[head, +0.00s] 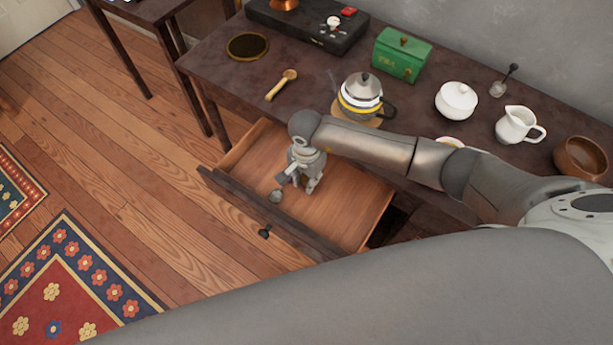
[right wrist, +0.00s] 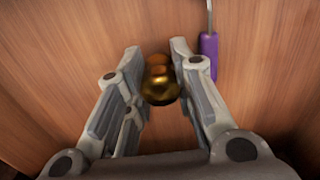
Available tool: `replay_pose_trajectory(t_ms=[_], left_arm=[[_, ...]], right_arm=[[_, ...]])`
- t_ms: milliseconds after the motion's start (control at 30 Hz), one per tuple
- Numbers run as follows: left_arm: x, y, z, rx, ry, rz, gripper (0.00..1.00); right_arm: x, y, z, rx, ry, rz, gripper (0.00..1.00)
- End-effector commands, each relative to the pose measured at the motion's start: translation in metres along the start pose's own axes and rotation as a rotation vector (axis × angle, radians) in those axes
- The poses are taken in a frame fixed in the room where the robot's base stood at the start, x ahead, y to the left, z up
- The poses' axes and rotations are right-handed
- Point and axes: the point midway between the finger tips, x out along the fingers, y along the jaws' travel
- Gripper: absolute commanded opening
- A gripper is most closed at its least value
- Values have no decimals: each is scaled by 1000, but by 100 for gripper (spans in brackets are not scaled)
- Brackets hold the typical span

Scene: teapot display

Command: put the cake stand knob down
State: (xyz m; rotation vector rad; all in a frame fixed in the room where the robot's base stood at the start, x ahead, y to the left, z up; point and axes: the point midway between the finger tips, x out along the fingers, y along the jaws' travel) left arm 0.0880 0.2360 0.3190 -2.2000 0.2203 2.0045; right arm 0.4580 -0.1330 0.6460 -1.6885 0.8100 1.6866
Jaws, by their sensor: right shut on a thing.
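The cake stand knob (right wrist: 160,85) is a small, shiny gold piece with a rounded body and a smaller round top. In the right wrist view it sits between the two fingers of my right gripper (right wrist: 160,70), which is shut on it. In the head view my right gripper (head: 303,184) points down inside the open drawer (head: 340,213), over its wooden floor. The knob is hard to make out there. I cannot tell whether it touches the drawer floor. My left gripper is not in view.
A purple-handled tool (right wrist: 208,55) lies beside the right finger. A small grey metal thing (head: 275,196) is near the drawer front. The table above carries a kettle (head: 361,95), a green box (head: 401,54), a white sugar bowl (head: 456,101) and a white jug (head: 517,125). The drawer's right part is bare.

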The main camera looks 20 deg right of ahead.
Motion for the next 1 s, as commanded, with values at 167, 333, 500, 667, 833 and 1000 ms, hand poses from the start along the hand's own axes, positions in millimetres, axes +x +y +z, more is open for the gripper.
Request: replay_pose_trajectory(t_ms=[167,333,500,667,833,1000], left_arm=[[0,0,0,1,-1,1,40],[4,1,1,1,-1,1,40],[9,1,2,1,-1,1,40],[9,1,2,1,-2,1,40],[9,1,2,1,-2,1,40],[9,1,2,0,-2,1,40]], right_arm=[[1,0,0,-1,0,-1,0],[4,0,0,0,1,0,0],[9,0,0,0,1,0,0],[9,0,0,0,1,0,35],[9,0,0,0,0,0,45],[9,0,0,0,0,0,45]])
